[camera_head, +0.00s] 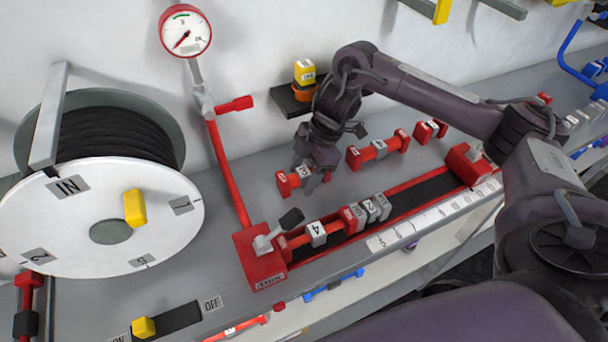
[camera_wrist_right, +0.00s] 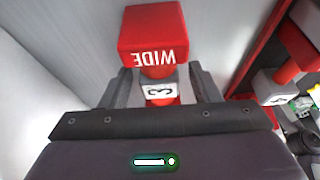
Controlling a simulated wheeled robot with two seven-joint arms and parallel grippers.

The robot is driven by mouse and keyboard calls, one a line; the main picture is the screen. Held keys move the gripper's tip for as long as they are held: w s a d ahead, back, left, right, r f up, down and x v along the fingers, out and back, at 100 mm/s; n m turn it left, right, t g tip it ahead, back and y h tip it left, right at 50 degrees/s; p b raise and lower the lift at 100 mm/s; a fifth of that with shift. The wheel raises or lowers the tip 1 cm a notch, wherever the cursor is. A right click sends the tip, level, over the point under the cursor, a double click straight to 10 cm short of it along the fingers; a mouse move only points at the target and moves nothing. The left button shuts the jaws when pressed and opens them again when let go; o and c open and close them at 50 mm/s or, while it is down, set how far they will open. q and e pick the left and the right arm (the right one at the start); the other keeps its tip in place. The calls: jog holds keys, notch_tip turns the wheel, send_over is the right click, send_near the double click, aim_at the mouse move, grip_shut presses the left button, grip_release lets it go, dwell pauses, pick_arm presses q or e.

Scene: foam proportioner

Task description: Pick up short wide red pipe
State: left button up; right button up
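A short red pipe (camera_head: 284,184) lies on the grey bench, partly hidden by my right gripper (camera_head: 318,172) above it. In the right wrist view its red end block (camera_wrist_right: 153,32) reads "WIDE", and a grey block marked 3 (camera_wrist_right: 158,88) sits on its middle. My right gripper's fingers (camera_wrist_right: 160,88) stand on either side of this grey block, with small gaps showing on both sides. It looks open around the pipe. My left gripper is not in view.
A longer red pipe (camera_head: 378,150) and another short one (camera_head: 430,131) lie to the right. In front is a red rail assembly (camera_head: 262,255) with numbered pieces. A hose reel (camera_head: 90,235) and a gauge (camera_head: 185,32) stand left. A black shelf (camera_head: 288,101) is behind.

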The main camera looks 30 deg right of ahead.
jog(key=c, duration=1.1)
jog(key=shift+r, duration=0.1)
